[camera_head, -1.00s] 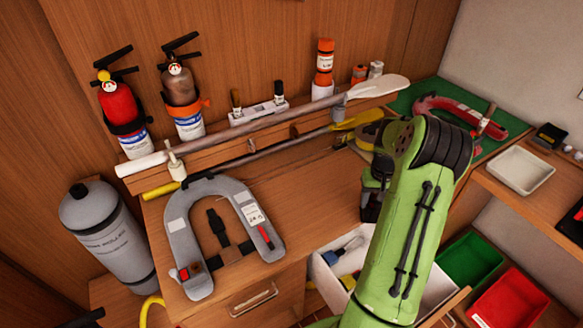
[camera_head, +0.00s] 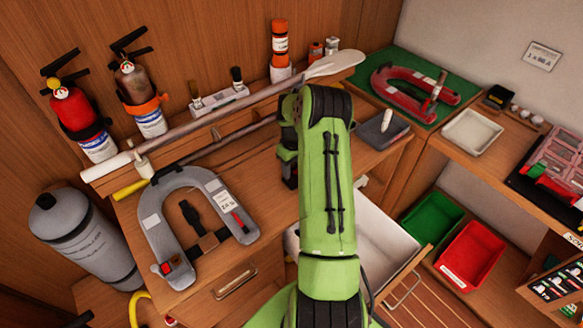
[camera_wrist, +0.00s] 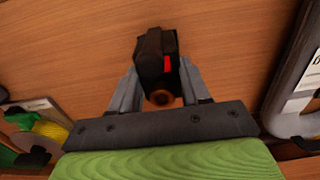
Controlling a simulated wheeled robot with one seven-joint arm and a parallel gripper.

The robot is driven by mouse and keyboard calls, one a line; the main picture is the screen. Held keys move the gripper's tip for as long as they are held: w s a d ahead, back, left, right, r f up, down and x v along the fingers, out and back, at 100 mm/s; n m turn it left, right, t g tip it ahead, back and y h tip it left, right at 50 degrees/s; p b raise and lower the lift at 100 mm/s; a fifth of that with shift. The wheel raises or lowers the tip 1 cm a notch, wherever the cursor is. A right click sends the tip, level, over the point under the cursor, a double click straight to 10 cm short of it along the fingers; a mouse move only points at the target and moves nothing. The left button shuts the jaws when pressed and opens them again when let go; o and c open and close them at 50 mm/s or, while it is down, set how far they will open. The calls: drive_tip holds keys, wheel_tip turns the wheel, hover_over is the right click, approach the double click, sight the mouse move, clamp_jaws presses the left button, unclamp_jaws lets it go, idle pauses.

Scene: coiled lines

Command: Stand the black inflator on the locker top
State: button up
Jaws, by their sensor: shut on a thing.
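My gripper (camera_wrist: 160,82) is shut on the black inflator (camera_wrist: 155,52), a dark body with a red mark and a round brown end facing the wrist camera. In the head view my green arm covers most of my gripper (camera_head: 289,165), and the inflator cannot be made out clearly. The locker top (camera_head: 258,172) is bare brown wood under and around the gripper; the wood also fills the wrist view (camera_wrist: 70,45). Whether the inflator touches the wood cannot be told.
A grey horseshoe lifejacket (camera_head: 154,226) lies left of my gripper. A paddle (camera_head: 215,115) crosses behind on a wooden rack. An open white drawer (camera_head: 385,240) is at the front right. A grey pad (camera_head: 388,128) with a pale upright piece lies farther right.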

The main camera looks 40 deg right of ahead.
drive_tip(key=shift+f, duration=0.6)
drive_tip(key=o, duration=1.2)
drive_tip(key=shift+f, duration=0.1)
wheel_tip(320, 180, up, 12)
drive_tip(key=shift+r, duration=0.1)
drive_tip(key=s+a+r+n+t+h, duration=0.1)
drive_tip(key=s+a+r, duration=0.1)
drive_tip(key=a+r, duration=0.65)
drive_tip(key=s+a+r+t+h, duration=0.1)
drive_tip(key=s+a+r, duration=0.2)
drive_tip(key=a+r, duration=0.6)
drive_tip(key=s+a+t, duration=0.1)
drive_tip(key=s+a, duration=0.3)
drive_tip(key=s, duration=0.1)
drive_tip(key=s+a+t+y, duration=0.1)
drive_tip(key=s+a, duration=0.3)
drive_tip(key=s, duration=0.1)
drive_tip(key=s+a+t+y, duration=0.1)
drive_tip(key=s+a, duration=0.4)
drive_tip(key=s, duration=0.1)
drive_tip(key=shift+r+t, duration=0.15)
drive_tip(key=shift+t, duration=0.15)
